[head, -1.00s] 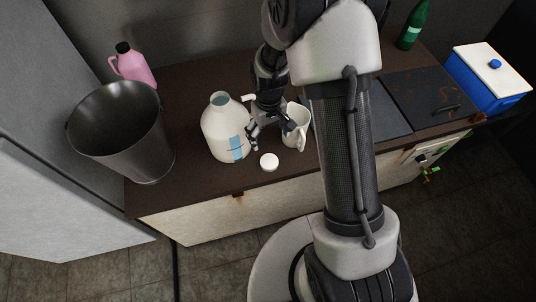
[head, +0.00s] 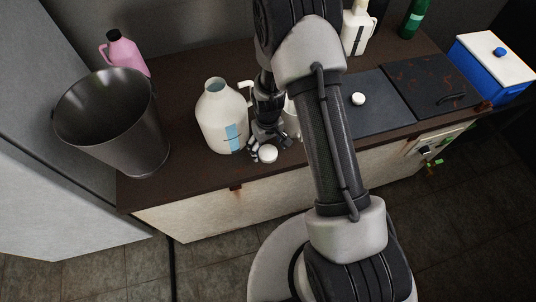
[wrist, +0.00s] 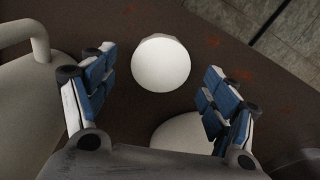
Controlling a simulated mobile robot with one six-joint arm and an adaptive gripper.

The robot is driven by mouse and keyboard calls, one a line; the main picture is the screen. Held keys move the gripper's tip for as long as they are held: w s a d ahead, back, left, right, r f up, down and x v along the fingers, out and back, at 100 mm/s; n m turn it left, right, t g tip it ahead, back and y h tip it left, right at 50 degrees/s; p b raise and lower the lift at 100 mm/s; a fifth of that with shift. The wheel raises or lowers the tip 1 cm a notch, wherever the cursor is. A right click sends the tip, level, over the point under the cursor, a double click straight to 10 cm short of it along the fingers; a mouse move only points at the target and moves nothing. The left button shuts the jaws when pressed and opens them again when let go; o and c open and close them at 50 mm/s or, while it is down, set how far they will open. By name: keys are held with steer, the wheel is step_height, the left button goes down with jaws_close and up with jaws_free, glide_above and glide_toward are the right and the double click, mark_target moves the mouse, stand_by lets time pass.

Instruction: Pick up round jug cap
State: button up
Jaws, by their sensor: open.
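In the wrist view the cap (wrist: 160,63) shows ahead of and between my two blue-padded fingers, with gaps on both sides. My gripper (head: 268,146) is open, points down and is close to the cap, just behind it in the head view. The open white jug (head: 213,125) with a blue stripe stands left of my gripper. In the wrist view its pale body (wrist: 35,115) fills the left side.
A white mug (head: 291,118) is partly hidden behind my gripper. A metal bucket (head: 110,125) and pink jug (head: 125,52) stand left. Another white round piece (head: 358,99) lies on the dark panel at right. A white bottle (head: 355,35) and blue cooler (head: 488,80) are farther right.

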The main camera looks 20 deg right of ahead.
steer(key=shift+f, duration=0.9)
steer(key=shift+r, duration=0.1)
steer(key=c, duration=0.8)
steer(key=shift+r, duration=0.15)
